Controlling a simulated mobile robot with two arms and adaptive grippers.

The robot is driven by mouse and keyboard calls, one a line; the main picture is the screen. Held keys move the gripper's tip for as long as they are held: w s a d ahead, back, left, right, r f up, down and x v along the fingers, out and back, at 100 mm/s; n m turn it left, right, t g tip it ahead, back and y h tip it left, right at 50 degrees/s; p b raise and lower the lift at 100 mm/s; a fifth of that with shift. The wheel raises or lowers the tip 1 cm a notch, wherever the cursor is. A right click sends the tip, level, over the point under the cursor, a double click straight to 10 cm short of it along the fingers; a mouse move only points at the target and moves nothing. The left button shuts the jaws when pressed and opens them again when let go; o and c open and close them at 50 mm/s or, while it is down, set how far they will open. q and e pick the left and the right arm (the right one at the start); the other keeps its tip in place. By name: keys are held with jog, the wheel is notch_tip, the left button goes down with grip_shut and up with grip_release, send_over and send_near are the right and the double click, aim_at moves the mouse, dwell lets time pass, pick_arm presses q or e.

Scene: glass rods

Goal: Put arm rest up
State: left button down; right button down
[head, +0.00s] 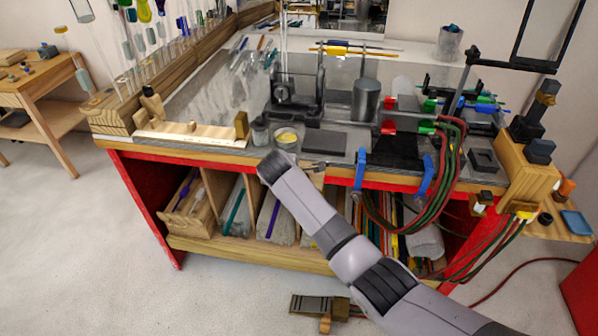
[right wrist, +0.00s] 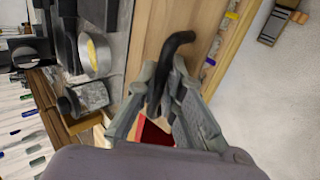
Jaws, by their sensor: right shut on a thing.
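My right arm comes in from the lower right of the head view. My right gripper (head: 313,165) is at the front edge of the workbench (head: 230,152), beside a glass cup with something yellow (head: 287,140). The right wrist view shows the fingers (right wrist: 158,100) closed around a black curved bar (right wrist: 178,40), whose bent end sticks out past the fingertips. I cannot tell whether this bar belongs to the arm rest; no raised arm rest is clearly recognisable. The bar's lower part is hidden between the fingers. My left gripper is not in view.
Two blue clamps (head: 360,170) and red and green hoses (head: 455,150) are at the bench front, right of my gripper. A grey cylinder (head: 366,100) stands farther back. Glass rods (head: 150,35) stand in the wooden rack at left. The floor at left is clear.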

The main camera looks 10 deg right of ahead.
jog(key=shift+w+d+r+g+p, duration=0.2)
jog(key=shift+r+g+p, duration=0.2)
jog(key=shift+g+p, duration=0.25)
jog(key=shift+f, duration=0.1)
jog(key=c, duration=2)
grip_release()
jog(key=shift+w, duration=0.1)
jog(key=shift+o, duration=0.2)
jog(key=shift+a, duration=0.1)
jog(key=v, duration=1.2)
jog(key=shift+d, duration=0.2)
